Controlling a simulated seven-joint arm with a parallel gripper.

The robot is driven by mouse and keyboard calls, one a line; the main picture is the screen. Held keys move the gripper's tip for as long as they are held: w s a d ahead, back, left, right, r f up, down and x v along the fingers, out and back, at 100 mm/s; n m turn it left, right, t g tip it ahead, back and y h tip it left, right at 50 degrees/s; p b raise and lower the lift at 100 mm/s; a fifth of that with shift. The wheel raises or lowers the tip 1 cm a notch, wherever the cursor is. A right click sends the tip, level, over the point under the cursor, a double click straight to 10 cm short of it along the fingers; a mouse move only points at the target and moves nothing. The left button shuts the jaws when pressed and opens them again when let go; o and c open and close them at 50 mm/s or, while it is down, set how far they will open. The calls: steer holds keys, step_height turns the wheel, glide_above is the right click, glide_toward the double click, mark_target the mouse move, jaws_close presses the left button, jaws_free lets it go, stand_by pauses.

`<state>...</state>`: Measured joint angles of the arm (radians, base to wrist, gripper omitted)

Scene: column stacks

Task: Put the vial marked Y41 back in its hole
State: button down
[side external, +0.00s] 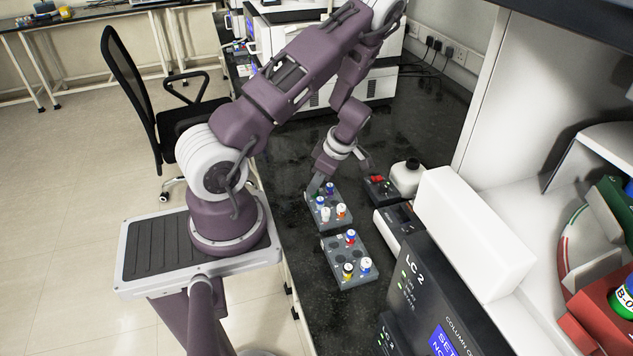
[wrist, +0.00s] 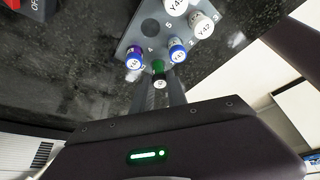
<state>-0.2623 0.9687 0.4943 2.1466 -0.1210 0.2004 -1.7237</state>
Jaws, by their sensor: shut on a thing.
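My gripper (wrist: 161,92) is shut on a green vial (wrist: 158,67) with a white top, at the near edge of the grey rack (wrist: 128,41) in the wrist view. Its label is too small to read. I cannot tell whether its lower end is in a hole. In the side view my gripper (side external: 315,184) is at the far left corner of the grey rack (side external: 312,212), and the held vial is not clearly visible. Two blue vials (wrist: 134,60) (wrist: 177,52) flank the held vial. An empty hole (wrist: 150,28) shows in the rack.
A second grey rack (side external: 338,254) with several vials and empty holes is nearer the side camera. A dark block with red tops (side external: 378,184) and a white bottle (side external: 407,177) stand to the right. The LC 2 instrument (side external: 410,265) borders the right. Dark bench lies clear beyond the racks.

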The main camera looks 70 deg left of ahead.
steer(key=shift+f, duration=0.2)
steer(key=shift+f, duration=0.35)
steer(key=c, duration=1.2)
jaws_free()
steer(key=shift+c, duration=0.2)
steer(key=o, duration=0.3)
